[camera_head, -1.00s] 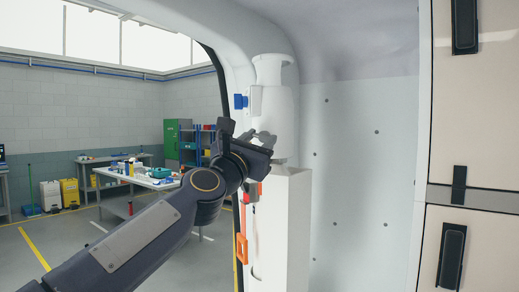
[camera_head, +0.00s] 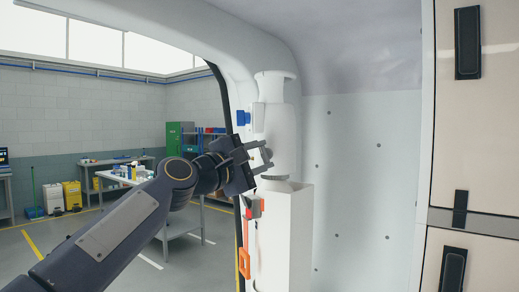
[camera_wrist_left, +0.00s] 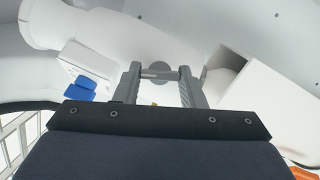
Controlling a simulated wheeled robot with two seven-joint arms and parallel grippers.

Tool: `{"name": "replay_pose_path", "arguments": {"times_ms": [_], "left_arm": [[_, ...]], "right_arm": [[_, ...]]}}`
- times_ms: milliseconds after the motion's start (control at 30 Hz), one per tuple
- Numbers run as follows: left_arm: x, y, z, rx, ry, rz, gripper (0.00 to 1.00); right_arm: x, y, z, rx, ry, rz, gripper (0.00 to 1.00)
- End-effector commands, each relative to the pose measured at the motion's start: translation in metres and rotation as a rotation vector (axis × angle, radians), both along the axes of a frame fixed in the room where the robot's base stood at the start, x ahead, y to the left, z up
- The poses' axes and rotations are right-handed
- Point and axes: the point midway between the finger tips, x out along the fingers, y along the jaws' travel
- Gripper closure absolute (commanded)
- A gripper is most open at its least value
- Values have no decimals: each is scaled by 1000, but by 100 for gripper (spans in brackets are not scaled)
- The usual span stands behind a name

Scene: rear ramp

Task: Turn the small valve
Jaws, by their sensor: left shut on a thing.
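My left gripper (camera_head: 265,156) reaches in from the left to the front of a white upright cylinder (camera_head: 281,125). Its two grey fingers stand one above the other in the head view. In the left wrist view the fingers (camera_wrist_left: 160,75) are closed on a short grey bar between their tips, which appears to be the small valve (camera_wrist_left: 158,72). The fingers hide most of the valve in the head view. My right gripper is not in view.
A white box with a blue part (camera_head: 243,118) sits left of the cylinder, close above my arm. A white pedestal (camera_head: 287,240) stands below, with an orange handle (camera_head: 244,262) at its left. Beige cabinet doors (camera_head: 483,130) are at the right. A workbench (camera_head: 130,175) is farther off.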

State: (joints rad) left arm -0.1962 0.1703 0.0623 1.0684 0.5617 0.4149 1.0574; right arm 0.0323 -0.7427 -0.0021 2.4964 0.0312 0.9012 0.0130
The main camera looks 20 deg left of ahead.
Motion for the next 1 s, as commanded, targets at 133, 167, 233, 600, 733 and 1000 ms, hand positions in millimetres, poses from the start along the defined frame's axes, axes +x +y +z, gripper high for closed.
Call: {"name": "replay_pose_path", "arguments": {"times_ms": [133,167,233,600,733,1000], "left_arm": [[0,0,4,121,-9,-1,86],[0,0,4,143,-10,-1,86],[0,0,4,192,-15,0,86],[0,0,3,352,-28,-1,86],[0,0,2,372,-31,0,86],[0,0,1,381,-31,-1,86]], "right_arm": [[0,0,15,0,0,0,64],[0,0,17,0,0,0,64],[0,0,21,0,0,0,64],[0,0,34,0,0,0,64],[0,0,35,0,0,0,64],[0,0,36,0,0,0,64]]}}
